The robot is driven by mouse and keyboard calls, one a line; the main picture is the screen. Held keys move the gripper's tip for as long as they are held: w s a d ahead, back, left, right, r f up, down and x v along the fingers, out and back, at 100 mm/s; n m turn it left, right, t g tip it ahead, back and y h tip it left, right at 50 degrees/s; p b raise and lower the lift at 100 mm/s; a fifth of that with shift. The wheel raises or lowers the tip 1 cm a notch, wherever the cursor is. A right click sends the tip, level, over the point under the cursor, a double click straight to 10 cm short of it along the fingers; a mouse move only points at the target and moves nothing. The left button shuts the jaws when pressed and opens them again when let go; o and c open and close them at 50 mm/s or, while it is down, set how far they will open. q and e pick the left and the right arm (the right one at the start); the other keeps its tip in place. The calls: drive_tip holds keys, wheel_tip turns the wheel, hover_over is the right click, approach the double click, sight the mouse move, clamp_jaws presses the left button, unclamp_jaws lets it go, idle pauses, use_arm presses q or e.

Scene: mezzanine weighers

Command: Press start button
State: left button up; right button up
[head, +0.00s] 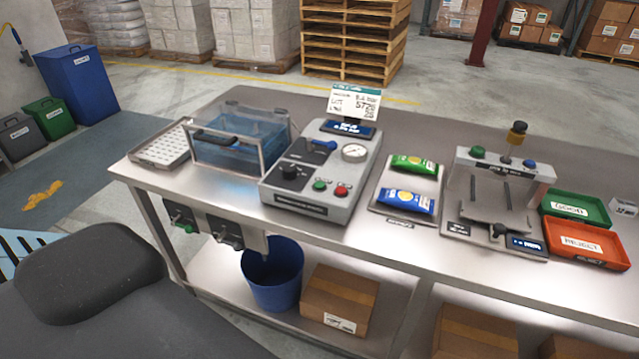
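A grey control box (310,206) stands mid-table. A round gauge (354,153), a blue lever (318,145) and a small lit display (350,129) are higher up. I cannot read which button is the start button. Another green button (478,152) sits on the grey fixture (462,200) at the right. Neither of my grippers is in view.
Left of the box are a clear-lidded blue tank (240,150) and a white tray (163,148). Right are a tray with green (414,165) and blue (406,201) packets, a green bin (575,208) and a red bin (585,243). A blue bucket (272,285) stands below.

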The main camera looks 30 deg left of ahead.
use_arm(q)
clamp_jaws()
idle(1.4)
